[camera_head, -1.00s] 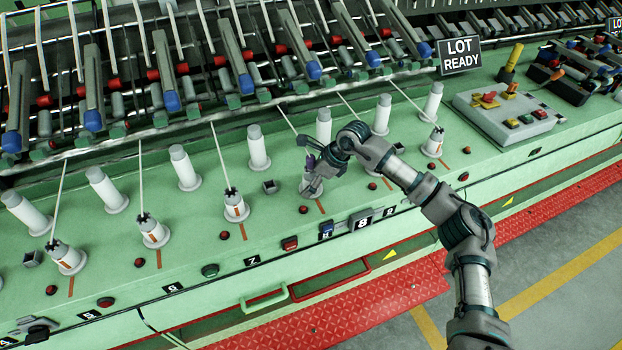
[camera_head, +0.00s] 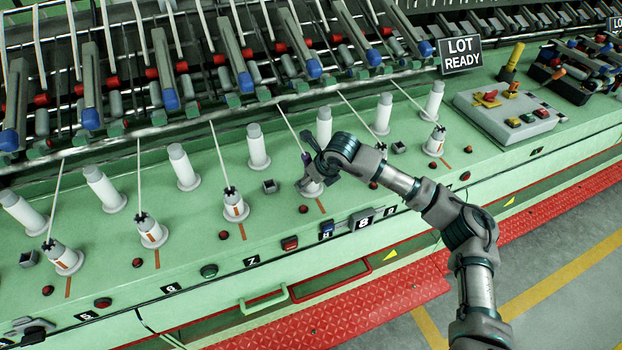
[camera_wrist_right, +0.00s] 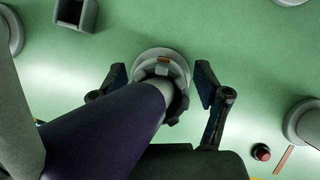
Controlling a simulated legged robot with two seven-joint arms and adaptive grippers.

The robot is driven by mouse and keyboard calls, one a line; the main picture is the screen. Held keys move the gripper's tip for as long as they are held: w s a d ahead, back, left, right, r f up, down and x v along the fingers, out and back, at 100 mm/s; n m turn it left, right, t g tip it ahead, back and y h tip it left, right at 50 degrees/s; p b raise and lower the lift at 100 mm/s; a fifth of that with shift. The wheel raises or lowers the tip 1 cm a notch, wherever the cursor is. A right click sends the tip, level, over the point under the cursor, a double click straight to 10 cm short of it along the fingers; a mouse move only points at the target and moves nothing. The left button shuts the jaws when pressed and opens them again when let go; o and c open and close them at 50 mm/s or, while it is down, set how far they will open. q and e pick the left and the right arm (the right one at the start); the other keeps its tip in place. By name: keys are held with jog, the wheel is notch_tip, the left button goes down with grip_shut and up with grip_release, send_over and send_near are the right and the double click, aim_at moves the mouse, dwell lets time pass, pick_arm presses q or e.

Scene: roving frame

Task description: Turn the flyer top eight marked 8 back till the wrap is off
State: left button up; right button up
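Flyer top eight (camera_head: 311,187) stands in the front row, a white-grey top with an orange mark on the deck before it. The raised plate marked 8 (camera_head: 363,222) is to its right. My right gripper (camera_head: 316,172) is at this top and hides much of it. In the right wrist view its two fingers (camera_wrist_right: 163,88) stand apart, one on each side of the grey crown (camera_wrist_right: 160,72), with gaps showing. A thick dark purple length with a pale end runs to the crown and covers part of it. Any wrap cannot be made out. My left gripper is not in view.
Neighbouring flyer tops (camera_head: 235,207) and a back row of white tops (camera_head: 258,147) stand close by. White strands slope up to the rollers. A control box (camera_head: 505,108) and a LOT READY sign (camera_head: 460,55) are at right. Red and green buttons line the front.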

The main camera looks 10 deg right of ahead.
jog(key=c, duration=0.9)
jog(key=n+g+y, duration=0.1)
jog(key=n, duration=0.2)
jog(key=n+g+y, duration=0.1)
jog(key=n, duration=0.2)
jog(key=shift+n, duration=0.3)
jog(key=n+g, duration=0.1)
jog(key=n, duration=0.2)
jog(key=n+g+y, duration=0.1)
jog(key=n+g, duration=0.1)
jog(key=n, duration=0.1)
jog(key=shift+g+p, duration=0.3)
jog(key=o, duration=1.7)
jog(key=shift+w+d, duration=0.1)
jog(key=shift+c, duration=0.2)
